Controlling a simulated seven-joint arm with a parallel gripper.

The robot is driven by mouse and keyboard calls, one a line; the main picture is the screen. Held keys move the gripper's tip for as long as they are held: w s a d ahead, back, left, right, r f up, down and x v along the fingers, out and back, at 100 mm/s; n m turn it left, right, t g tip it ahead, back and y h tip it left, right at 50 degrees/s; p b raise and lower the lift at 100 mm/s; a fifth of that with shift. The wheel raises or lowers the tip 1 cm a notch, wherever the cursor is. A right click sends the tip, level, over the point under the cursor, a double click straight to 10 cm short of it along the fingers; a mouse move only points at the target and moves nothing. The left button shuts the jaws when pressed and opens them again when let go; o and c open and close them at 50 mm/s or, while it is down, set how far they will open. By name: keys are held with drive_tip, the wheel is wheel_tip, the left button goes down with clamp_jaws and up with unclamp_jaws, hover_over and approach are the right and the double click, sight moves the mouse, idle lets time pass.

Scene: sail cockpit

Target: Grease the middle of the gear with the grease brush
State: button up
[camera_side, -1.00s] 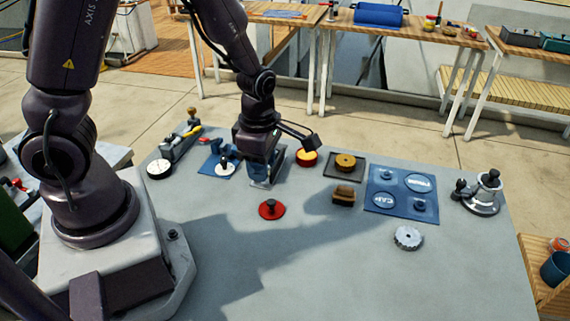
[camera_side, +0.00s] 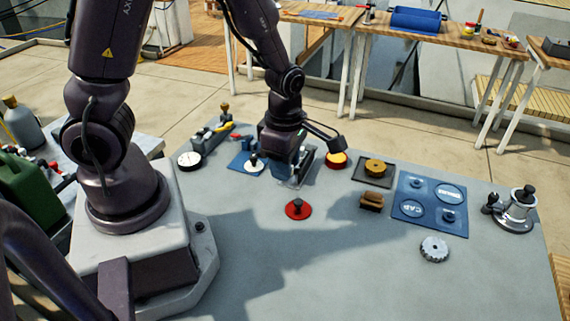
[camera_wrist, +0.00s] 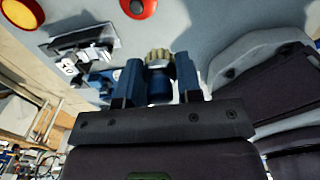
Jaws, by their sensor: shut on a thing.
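My gripper (camera_side: 282,158) is low over the back left of the grey table, its fingers pointing down. In the wrist view, its two blue fingers (camera_wrist: 159,76) are shut on a blue cylindrical piece with a pale, ridged tan end, which looks like the grease brush (camera_wrist: 158,57). In the side view the held piece is mostly hidden by the gripper. The silver toothed gear (camera_side: 434,249) lies flat at the front right of the table, well apart from my gripper.
A clear-sided stand (camera_side: 304,165) is close beside my gripper. A red knobbed disc (camera_side: 298,210), a brown block (camera_side: 371,201), a dark tray (camera_side: 390,180) with a brass disc, a blue labelled mat (camera_side: 404,216) and a silver winch (camera_side: 515,212) stand around. The front middle is clear.

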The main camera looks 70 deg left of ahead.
drive_tip(key=w+a+f+n, duration=0.1)
drive_tip(key=w+a+f, duration=0.1)
drive_tip(key=a, duration=0.1)
approach(337, 157)
drive_tip(key=s, duration=0.1)
drive_tip(key=s+f, duration=0.1)
drive_tip(key=s, duration=0.1)
drive_tip(key=s+f, duration=0.1)
drive_tip(key=shift+s+d, duration=0.15)
drive_tip(key=shift+d, duration=0.05)
drive_tip(key=shift+m, duration=0.3)
drive_tip(key=w, duration=0.2)
drive_tip(key=w+r, duration=0.1)
drive_tip(key=w, duration=0.1)
drive_tip(key=shift+a+r, duration=0.1)
drive_tip(key=shift+a, duration=0.2)
drive_tip(key=shift+w+r, duration=0.25)
drive_tip(key=shift+r, duration=0.05)
drive_tip(key=shift+s+d+f, duration=0.1)
drive_tip(key=shift+s+f, duration=0.05)
drive_tip(key=shift+f, duration=2.85)
drive_tip(key=shift+f, duration=0.6)
